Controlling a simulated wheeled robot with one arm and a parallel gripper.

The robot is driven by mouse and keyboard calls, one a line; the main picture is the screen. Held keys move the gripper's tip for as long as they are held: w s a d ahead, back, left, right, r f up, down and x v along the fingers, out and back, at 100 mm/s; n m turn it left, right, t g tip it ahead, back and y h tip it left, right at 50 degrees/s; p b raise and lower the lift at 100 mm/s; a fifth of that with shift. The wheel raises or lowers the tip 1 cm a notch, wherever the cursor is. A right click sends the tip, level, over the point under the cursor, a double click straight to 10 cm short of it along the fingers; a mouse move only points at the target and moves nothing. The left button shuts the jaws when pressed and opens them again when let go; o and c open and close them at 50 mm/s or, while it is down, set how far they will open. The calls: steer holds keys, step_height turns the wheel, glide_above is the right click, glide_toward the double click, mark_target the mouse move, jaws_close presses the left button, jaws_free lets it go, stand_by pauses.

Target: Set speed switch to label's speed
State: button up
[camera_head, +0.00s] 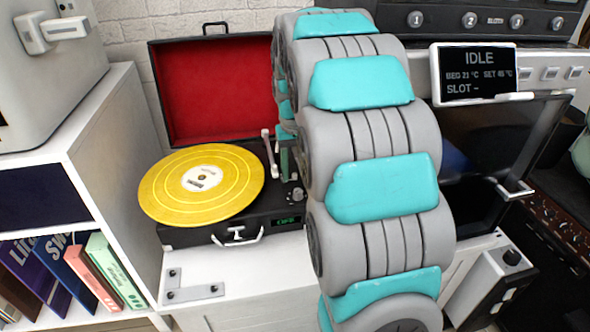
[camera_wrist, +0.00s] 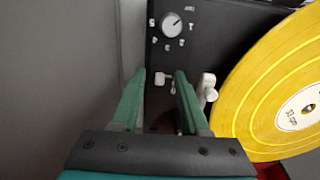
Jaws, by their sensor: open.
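The suitcase record player (camera_head: 190,237) stands open, with a yellow record (camera_head: 155,197) on its platter. The record's white label (camera_head: 208,180) also shows in the wrist view (camera_wrist: 303,108), where its small print seems to read 33 rpm. My gripper (camera_wrist: 161,74) is open, its green fingers reaching over the black deck. A small pale switch (camera_wrist: 162,79) shows between the fingertips, apparently untouched; its setting cannot be told. A round dial (camera_wrist: 171,25) with marks around it lies beyond the fingertips. My arm hides part of the deck in the head view.
The white tonearm (camera_wrist: 207,88) is close to the right finger, with the record's edge beyond it. The red-lined lid (camera_head: 210,90) stands up behind the deck. A shelf of books (camera_head: 70,270) is on the left; a display reading IDLE (camera_head: 475,73) is on the right.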

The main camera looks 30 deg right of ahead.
mark_target(295, 175)
steer(key=shift+r, duration=0.1)
step_height(295, 175, up, 8)
steer(key=shift+f, duration=0.15)
stand_by(0.4)
